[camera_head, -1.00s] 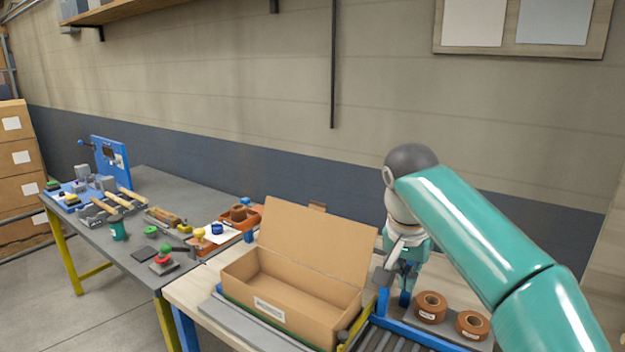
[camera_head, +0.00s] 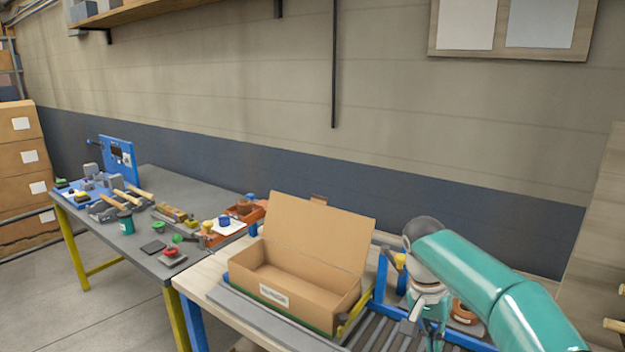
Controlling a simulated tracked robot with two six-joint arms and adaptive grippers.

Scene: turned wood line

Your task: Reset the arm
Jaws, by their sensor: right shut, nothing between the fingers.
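My right arm comes in from the right in teal, with a dark rounded wrist joint. My right gripper (camera_head: 424,334) hangs below that joint, over the roller conveyor (camera_head: 378,334) to the right of the box. It is shut and empty; its tips are small and close to the lower picture edge. My left gripper is not in view.
An open cardboard box (camera_head: 295,290) with its lid up stands on the light wood bench (camera_head: 205,278). A brown tape roll (camera_head: 463,312) is partly hidden behind my arm. A grey table (camera_head: 140,248) with tools, a red button (camera_head: 171,252) and an orange bin (camera_head: 247,212) stands left.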

